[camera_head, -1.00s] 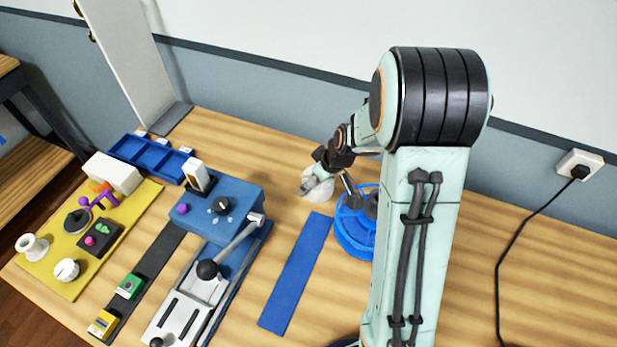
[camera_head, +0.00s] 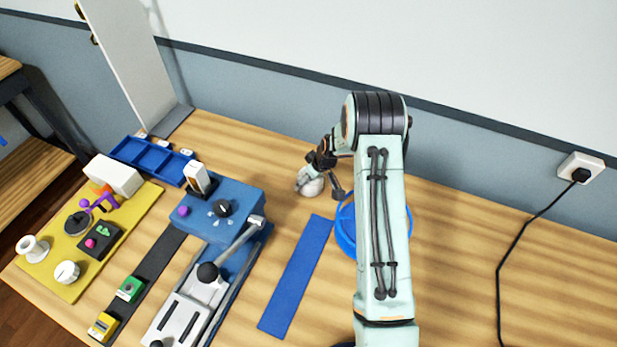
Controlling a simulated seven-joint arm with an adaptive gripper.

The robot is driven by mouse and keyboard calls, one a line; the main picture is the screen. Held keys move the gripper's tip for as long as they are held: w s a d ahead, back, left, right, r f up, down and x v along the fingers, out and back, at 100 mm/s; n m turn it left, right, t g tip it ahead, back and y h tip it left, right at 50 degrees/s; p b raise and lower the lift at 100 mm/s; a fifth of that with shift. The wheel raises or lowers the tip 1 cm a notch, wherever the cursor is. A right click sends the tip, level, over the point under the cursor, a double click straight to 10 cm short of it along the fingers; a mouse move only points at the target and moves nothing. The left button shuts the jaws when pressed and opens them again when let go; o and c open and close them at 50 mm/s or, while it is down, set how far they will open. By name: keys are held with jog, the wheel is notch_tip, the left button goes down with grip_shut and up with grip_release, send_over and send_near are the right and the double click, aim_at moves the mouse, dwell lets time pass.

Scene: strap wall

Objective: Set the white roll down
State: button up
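The white roll (camera_head: 313,187) is small and pale, at the back middle of the wooden table, just behind the blue strip. My gripper (camera_head: 303,184) is at the roll, with a grey finger against its left side. The gripper appears shut on the roll, since both have shifted together. The far finger is hidden. Whether the roll touches the table cannot be told from this angle.
A blue strip (camera_head: 296,277) lies in front of the roll. A round blue thing (camera_head: 345,235) stands to the right, partly behind my arm. A blue lever device (camera_head: 241,197) is to the left. Bare table (camera_head: 255,145) lies behind and left of the roll.

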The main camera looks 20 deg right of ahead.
jog(key=shift+f, duration=0.1)
jog(key=o, duration=1.2)
jog(key=s+a+r, duration=0.1)
jog(key=s+r, duration=0.3)
jog(key=r, duration=0.4)
jog(key=s+a+r, duration=0.1)
jog(key=s+r, duration=0.3)
jog(key=r, duration=0.4)
jog(key=s+a+r+m+g, duration=0.1)
jog(key=s+a+r, duration=0.3)
jog(key=s, duration=0.9)
jog(key=s+a+r+m+g+h, duration=0.1)
jog(key=s+a, duration=0.5)
jog(key=s, duration=0.7)
notch_tip(320, 180, up, 3)
jog(key=shift+r+m+g, duration=0.1)
jog(key=shift+m+g, duration=0.6)
jog(key=shift+g, duration=0.5)
